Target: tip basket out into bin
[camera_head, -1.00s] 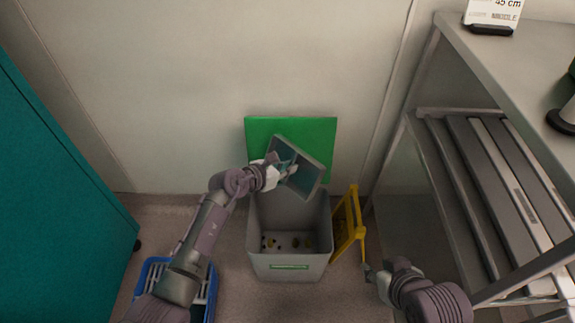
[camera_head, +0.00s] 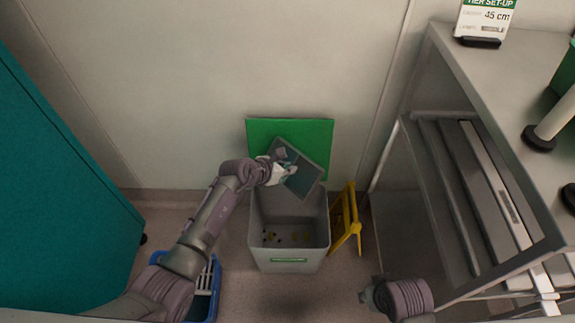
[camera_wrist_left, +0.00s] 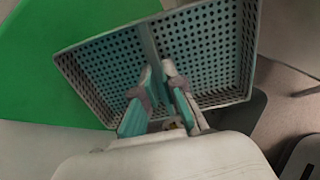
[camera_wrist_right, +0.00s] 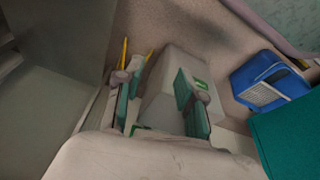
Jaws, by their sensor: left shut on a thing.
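A grey perforated basket (camera_head: 310,178) hangs tilted on its side above the back of the grey bin (camera_head: 290,257). My left gripper (camera_head: 286,167) is shut on the basket's central bar, which shows between the fingers in the left wrist view (camera_wrist_left: 158,70). The visible inside of the basket (camera_wrist_left: 212,50) looks empty. Several small dark and yellowish bits lie on the bin's floor. The bin's green lid (camera_head: 317,135) stands open against the wall. My right gripper (camera_head: 366,292) is at the lower right, apart from the bin; its fingers are open and empty in the right wrist view (camera_wrist_right: 157,80).
A yellow folding stand (camera_head: 347,222) is right of the bin. A blue crate (camera_head: 211,292) lies on the floor at left, partly behind my left arm. A teal cabinet (camera_head: 55,200) is at far left. A grey metal shelf rack (camera_head: 505,85) fills the right side.

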